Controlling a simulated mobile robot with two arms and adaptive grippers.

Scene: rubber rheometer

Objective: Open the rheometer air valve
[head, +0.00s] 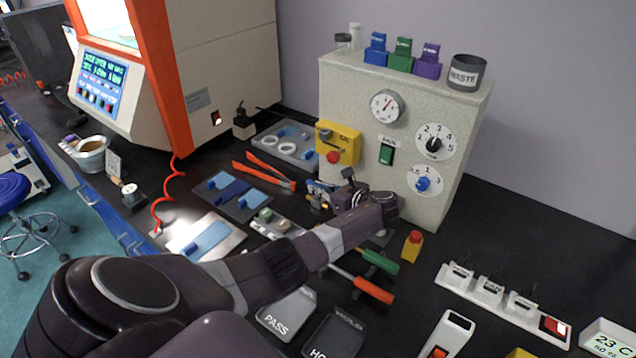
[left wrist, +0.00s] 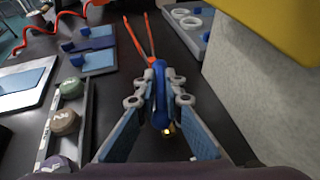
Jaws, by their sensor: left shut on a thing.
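The rheometer (head: 220,55) is the big beige machine with an orange frame and a lit screen at the back left of the head view. My left gripper (head: 318,192) is low over the black bench, in front of the yellow box on the control cabinet. In the left wrist view its two fingers (left wrist: 160,108) are closed around a small blue part with a brass tip (left wrist: 160,75), which looks like the air valve. The fingers and wrist hide much of this part in the head view. My right gripper does not show.
The control cabinet (head: 343,95) with dials stands close to the gripper's right. Orange-handled tongs (head: 270,170) lie behind the blue part. Blue plates (head: 229,181) and a narrow sample tray (left wrist: 63,150) lie to the left. Screwdrivers (head: 374,290) and a power strip (head: 478,285) lie nearer the front.

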